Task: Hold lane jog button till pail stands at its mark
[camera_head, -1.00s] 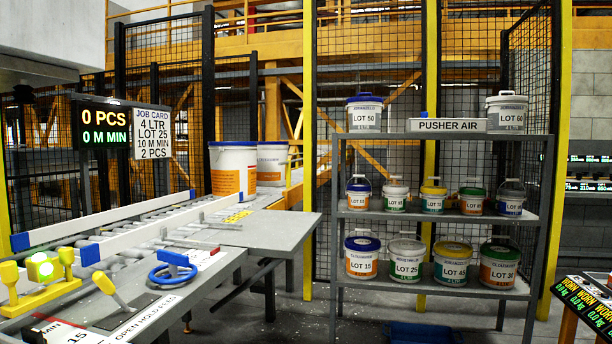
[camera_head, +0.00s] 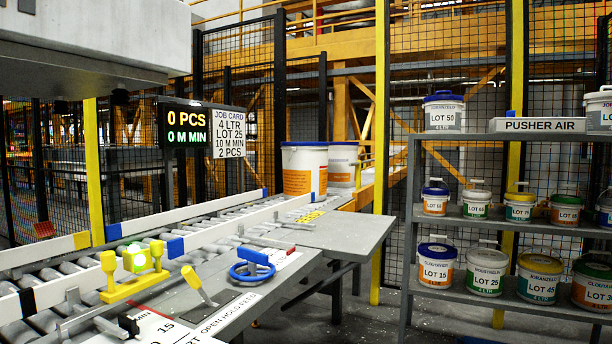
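A green lit button (camera_head: 134,258) sits between yellow guards on a yellow bracket beside the roller lane (camera_head: 75,277); I take it to be the jog button, though no label for it is readable. A white pail with an orange label and blue lid (camera_head: 304,168) stands at the lane's far end, with a second similar pail (camera_head: 342,164) behind it. A yellow strip with markings (camera_head: 309,217) lies on the lane's side near the far end; whether it is the pail's mark I cannot tell. My gripper is not in view.
A blue handwheel (camera_head: 252,272) and a yellow-handled lever (camera_head: 198,285) are on the near panel. A display (camera_head: 188,124) reads 0 PCS, 0 M MIN; a job card (camera_head: 230,134) reads 4 LTR, LOT 25, 2 PCS. A shelf rack (camera_head: 470,217) of lot-labelled pails stands right.

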